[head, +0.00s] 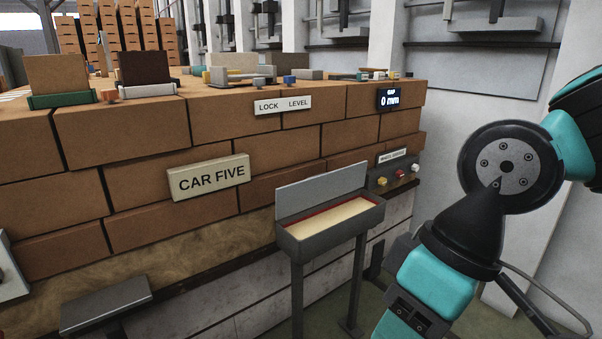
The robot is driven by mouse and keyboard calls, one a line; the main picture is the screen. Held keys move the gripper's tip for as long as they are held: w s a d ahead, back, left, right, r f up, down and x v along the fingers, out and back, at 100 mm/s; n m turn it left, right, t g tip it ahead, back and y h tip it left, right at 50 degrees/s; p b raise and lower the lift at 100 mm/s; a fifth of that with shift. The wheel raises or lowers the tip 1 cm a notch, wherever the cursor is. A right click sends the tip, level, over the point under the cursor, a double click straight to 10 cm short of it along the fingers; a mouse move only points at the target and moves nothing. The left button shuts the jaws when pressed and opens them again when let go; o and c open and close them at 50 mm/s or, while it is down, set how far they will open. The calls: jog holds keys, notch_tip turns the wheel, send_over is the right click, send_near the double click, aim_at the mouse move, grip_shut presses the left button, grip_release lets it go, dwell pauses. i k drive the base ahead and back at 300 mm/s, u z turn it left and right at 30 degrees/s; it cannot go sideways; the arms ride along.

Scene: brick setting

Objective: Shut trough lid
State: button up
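The trough (333,228) is a grey box on two legs in front of the brick stack, right of centre in the head view. Its inside is pale cream with a red rim. Its grey lid (321,188) stands raised along the back edge, so the trough is open. My arm's teal and black links fill the right side of the view. My gripper cannot be made out, so its state and its distance from the lid do not show.
The brick stack (130,145) stands behind the trough, with a "CAR FIVE" sign (208,177) to the left. A small ledge (392,183) with coloured knobs sits right of the trough, close to my arm. A grey plate (104,304) juts out at lower left.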

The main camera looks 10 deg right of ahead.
aim_at(291, 198)
jog(key=u, duration=0.3)
jog(key=i, duration=1.6)
jog(key=z, duration=0.6)
